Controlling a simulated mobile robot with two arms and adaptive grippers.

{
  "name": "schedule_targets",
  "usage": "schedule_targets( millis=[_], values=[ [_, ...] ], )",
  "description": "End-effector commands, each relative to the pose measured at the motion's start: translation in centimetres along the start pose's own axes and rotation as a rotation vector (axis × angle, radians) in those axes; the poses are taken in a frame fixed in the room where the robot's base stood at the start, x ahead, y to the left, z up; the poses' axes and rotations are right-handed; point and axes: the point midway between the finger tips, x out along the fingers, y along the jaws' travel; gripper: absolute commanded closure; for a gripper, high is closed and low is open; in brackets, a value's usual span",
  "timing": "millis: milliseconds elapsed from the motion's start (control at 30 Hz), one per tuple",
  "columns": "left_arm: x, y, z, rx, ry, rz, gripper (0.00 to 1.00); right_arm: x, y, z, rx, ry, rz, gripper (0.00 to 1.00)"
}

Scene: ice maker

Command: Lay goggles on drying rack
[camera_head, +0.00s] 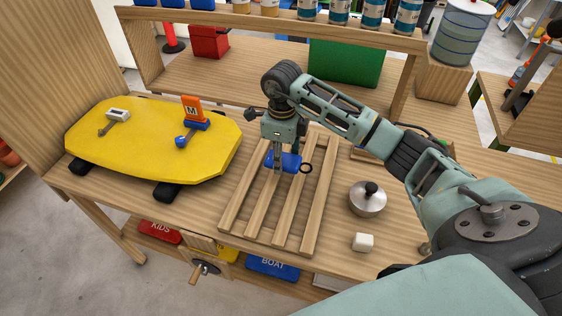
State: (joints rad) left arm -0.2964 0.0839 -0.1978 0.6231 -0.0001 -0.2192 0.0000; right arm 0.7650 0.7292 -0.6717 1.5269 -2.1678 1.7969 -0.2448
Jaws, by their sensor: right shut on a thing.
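The drying rack (233,206) is a wooden frame of several parallel slats lying on the workbench. My right gripper (281,166) points down over its upper half, with its fingers shut on a small blue object, which I take as the goggles (292,161). A dark ring (306,168) shows at their right side. The fingers hide part of them. They are over the slats, but I cannot tell whether they touch. My left gripper is not in view.
A silver lidded pot (367,200) and a white cube (363,242) are on the right. A shelf with jars (340,12) runs behind.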

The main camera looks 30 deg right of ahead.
Motion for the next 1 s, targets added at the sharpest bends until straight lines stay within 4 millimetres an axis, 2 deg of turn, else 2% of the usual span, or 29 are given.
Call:
schedule_targets(
  millis=[100,267,533,900,933,1000],
  values=[
    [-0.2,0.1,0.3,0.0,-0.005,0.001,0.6,0.5,-0.5,0.7,-0.001,0.0,0.002,0.79],
    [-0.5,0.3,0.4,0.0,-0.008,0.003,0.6,1.2,-0.7,0.8,-0.001,0.003,0.001,0.79],
    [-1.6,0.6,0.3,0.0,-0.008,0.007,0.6,4.5,-0.7,0.8,-0.001,0.001,0.002,0.79],
    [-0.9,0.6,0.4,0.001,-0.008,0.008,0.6,5.2,-0.8,0.8,-0.001,0.0,-0.001,0.79],
    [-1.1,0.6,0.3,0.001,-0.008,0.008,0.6,5.1,-0.8,0.8,-0.001,0.0,-0.001,0.5],
    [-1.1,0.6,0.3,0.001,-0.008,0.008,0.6,5.0,-0.8,0.8,-0.001,0.001,-0.001,0.44]
  ],
)
